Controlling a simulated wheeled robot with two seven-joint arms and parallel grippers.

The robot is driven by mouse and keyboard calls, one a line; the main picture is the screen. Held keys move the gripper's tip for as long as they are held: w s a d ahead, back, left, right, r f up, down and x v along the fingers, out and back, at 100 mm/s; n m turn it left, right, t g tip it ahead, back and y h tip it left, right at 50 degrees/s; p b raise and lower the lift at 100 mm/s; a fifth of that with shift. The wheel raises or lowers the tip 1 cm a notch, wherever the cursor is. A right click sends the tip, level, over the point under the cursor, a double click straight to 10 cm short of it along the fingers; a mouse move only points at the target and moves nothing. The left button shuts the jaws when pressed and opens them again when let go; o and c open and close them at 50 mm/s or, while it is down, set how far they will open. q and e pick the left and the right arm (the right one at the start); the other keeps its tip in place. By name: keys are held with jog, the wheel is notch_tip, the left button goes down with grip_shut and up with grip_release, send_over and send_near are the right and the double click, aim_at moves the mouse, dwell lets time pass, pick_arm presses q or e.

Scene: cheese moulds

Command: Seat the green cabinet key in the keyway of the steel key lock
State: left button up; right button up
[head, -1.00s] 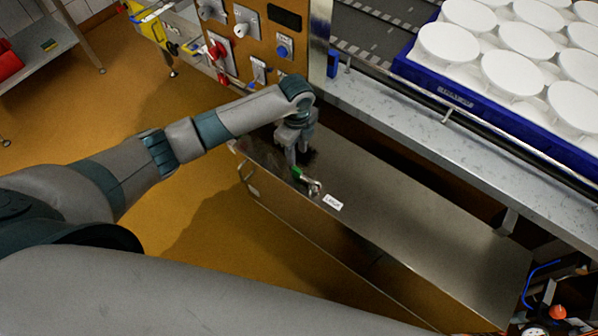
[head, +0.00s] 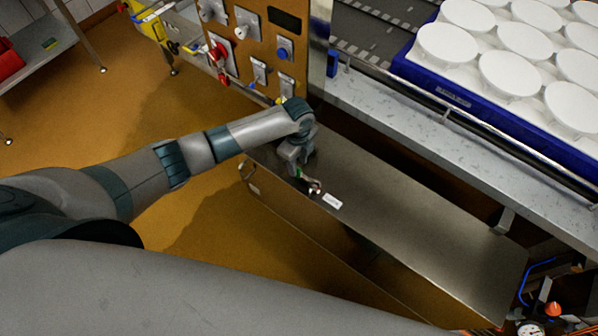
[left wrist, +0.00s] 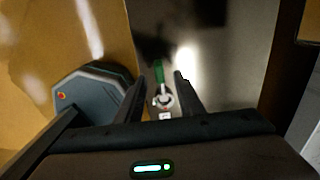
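The green cabinet key (head: 299,173) is small and partly hidden by my left gripper in the head view. In the left wrist view its green part (left wrist: 158,72) lies between and beyond the fingertips. The steel key lock (head: 316,187) is on the steel cabinet top, and a round metal ring of it (left wrist: 162,100) shows just below the green part. I cannot tell whether the key is inside the keyway. My left gripper (head: 294,163) points down over the key, and in the wrist view its fingers (left wrist: 160,78) are apart, with gaps beside the green part. My right gripper is out of view.
A white label (head: 332,201) lies beside the lock on the cabinet top (head: 410,220). A brown control panel (head: 262,50) with knobs stands behind. A conveyor edge with a rail and a blue tray (head: 450,92) of white moulds is at right.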

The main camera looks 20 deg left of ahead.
aim_at(299, 170)
pick_arm(q)
jog(key=shift+s+d+f+p, duration=0.1)
jog(key=shift+f+p, duration=0.15)
jog(key=shift+f, duration=0.7)
jog(key=shift+s+d+f+p, duration=0.1)
jog(key=shift+f+p, duration=0.1)
jog(key=shift+f, duration=0.75)
grip_shut()
